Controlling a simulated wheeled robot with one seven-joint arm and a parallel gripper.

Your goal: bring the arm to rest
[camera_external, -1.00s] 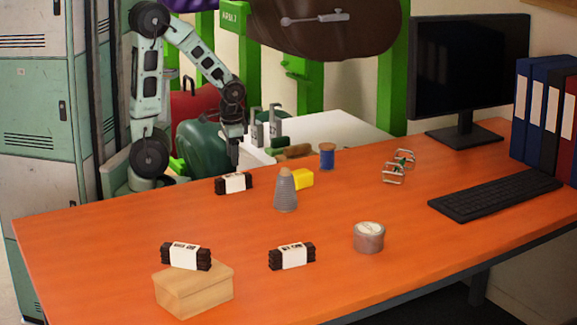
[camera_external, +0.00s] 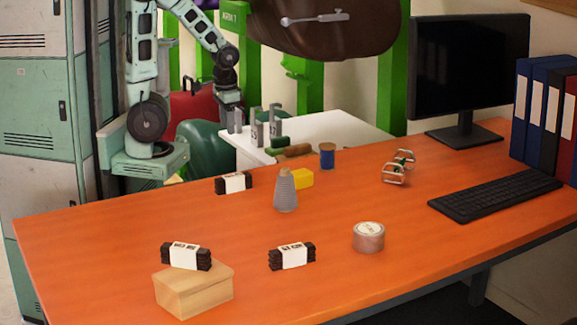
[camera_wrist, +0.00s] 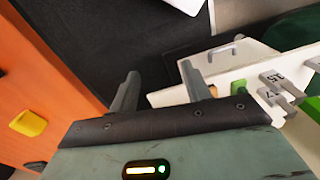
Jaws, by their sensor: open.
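My gripper (camera_external: 234,119) hangs off the far left side of the orange desk (camera_external: 350,285), above the left end of the white side table (camera_external: 345,130). It also shows in the wrist view (camera_wrist: 160,72), where its two fingers stand apart with nothing between them. Below the fingers there is a dark surface and the edge of the white table. My arm is bent, with its forearm sloping down to the gripper.
Grey numbered pieces (camera_external: 265,128) stand on the white table close to my gripper. On the desk are dark wrapped bundles (camera_external: 233,183), a grey cone (camera_external: 285,190), a yellow block (camera_external: 302,178), a blue spool (camera_external: 327,156), a round tin (camera_external: 368,237) and a cardboard box (camera_external: 195,290).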

